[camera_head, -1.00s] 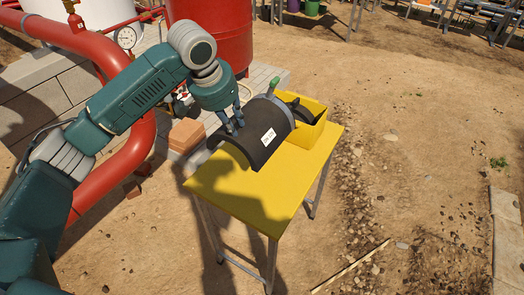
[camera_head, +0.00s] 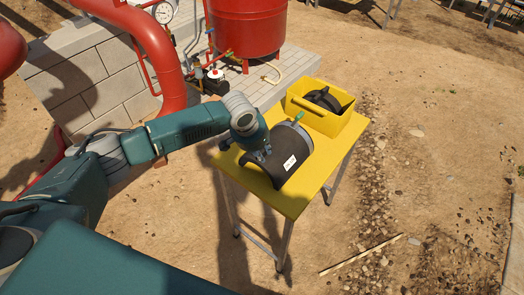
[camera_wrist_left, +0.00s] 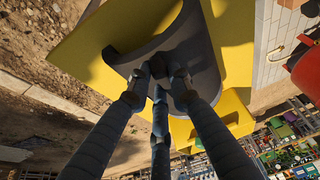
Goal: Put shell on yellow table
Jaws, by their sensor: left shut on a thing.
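The shell (camera_head: 298,148) is a dark, curved half-cylinder with a white label, a grey band and a green part at its far end. It is over the yellow table (camera_head: 293,203), at or just above the top; I cannot tell if it touches. My left gripper (camera_head: 262,156) is shut on the shell's near left edge. In the left wrist view my gripper (camera_wrist_left: 160,76) has its fingers at the edge of the shell (camera_wrist_left: 203,58), with the yellow table (camera_wrist_left: 95,45) beyond. My right gripper is not in view.
A yellow bin (camera_head: 318,118) with a dark round part (camera_head: 322,98) inside stands at the table's far end, behind the shell. A red tank (camera_head: 245,35) and red pipes (camera_head: 160,60) stand behind on a block plinth. Open dirt lies to the right.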

